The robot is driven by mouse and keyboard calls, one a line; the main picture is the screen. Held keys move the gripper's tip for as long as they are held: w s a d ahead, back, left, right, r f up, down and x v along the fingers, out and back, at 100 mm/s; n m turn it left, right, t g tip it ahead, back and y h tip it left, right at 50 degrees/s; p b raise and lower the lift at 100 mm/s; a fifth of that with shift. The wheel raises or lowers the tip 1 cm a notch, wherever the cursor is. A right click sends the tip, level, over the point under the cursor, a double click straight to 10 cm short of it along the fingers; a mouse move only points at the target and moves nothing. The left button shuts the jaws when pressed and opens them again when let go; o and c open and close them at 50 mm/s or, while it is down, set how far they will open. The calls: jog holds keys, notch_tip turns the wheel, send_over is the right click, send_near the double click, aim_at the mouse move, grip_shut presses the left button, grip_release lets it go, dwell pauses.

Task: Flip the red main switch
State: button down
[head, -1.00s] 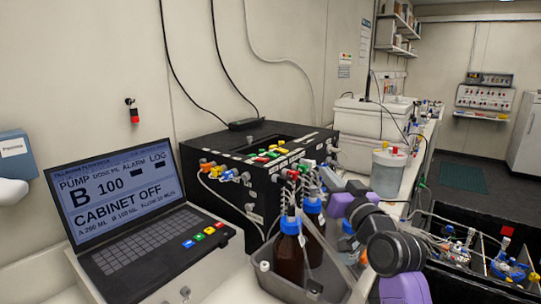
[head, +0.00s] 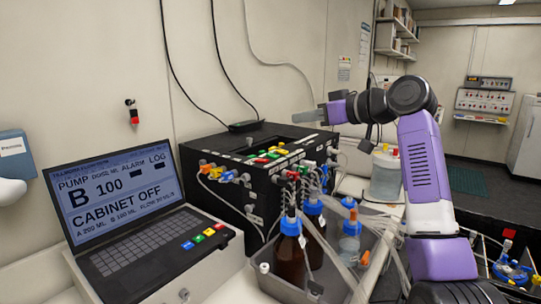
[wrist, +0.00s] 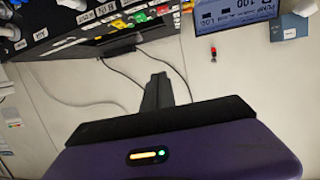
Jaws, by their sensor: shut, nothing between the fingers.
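A small red and black fitting (head: 133,111) is on the wall above the laptop; its red part hangs below a dark top. It also shows in the wrist view (wrist: 213,53), upper right. I cannot tell for sure that it is the main switch. My gripper (head: 305,115) is shut and empty, above the back right of the black cabinet and pointing left. In the wrist view its dark fingers (wrist: 158,90) stand against the bare wall, apart from the fitting. The laptop screen (head: 118,192) reads "CABINET OFF".
The black cabinet (head: 225,165) has coloured buttons on top and cables running up the wall. Brown bottles (head: 290,255) with tubing stand in a grey tray (head: 345,240) before it. A blue-grey wall dispenser (head: 12,155) is far left. The wall between cabinet and fitting is mostly clear.

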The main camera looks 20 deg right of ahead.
jog(key=shift+s+a+f+n+g+y, duration=0.1)
jog(key=shift+s+a+f+n+g, duration=0.15)
jog(key=shift+f+g, duration=0.15)
jog(key=shift+s+a+f+n+g+y, duration=0.1)
jog(key=shift+s+a+f+n+g, duration=0.15)
jog(key=shift+f, duration=0.3)
jog(key=shift+s+a+f+n+g+y, duration=0.1)
jog(key=shift+s+a+f+n+g, duration=0.1)
jog(key=shift+s+f+g, duration=0.2)
jog(key=shift+w+f, duration=0.1)
jog(key=shift+w, duration=0.05)
jog(key=p, duration=0.3)
send_over(270, 165)
notch_tip(270, 165, down, 3)
jog(key=shift+f, duration=0.1)
notch_tip(270, 165, down, 3)
jog(key=shift+d+f, duration=0.1)
jog(key=shift+f+p, duration=0.3)
jog(key=shift+f, duration=0.3)
